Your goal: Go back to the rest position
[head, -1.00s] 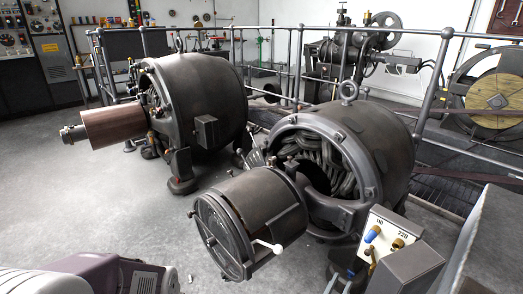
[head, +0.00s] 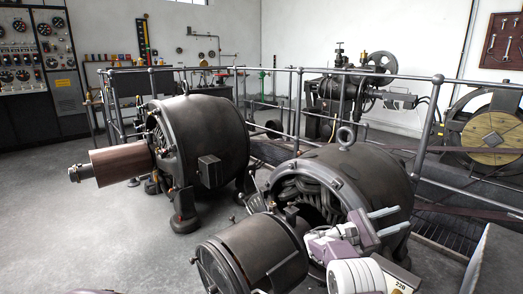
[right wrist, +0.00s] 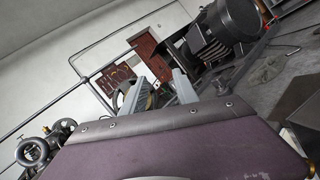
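My right gripper (head: 396,218) is open and empty, its two grey fingers apart, in front of the near dynamo (head: 377,171) in the head view. In the right wrist view it (right wrist: 162,78) also shows open, with only distant room between the fingers. The near dynamo's drum-shaped end (head: 262,250) points to the lower left. A second dark dynamo (head: 205,138) with a reddish-brown cylinder (head: 121,165) stands to the left. The small box marked 220 (head: 402,284) is mostly hidden behind my right arm. My left gripper is not in view.
A metal railing (head: 275,70) runs behind the dynamos. Beyond it stand a machine with a flywheel (head: 382,62) and a large wooden-faced wheel (head: 494,137). A gauge panel (head: 38,70) is at the far left.

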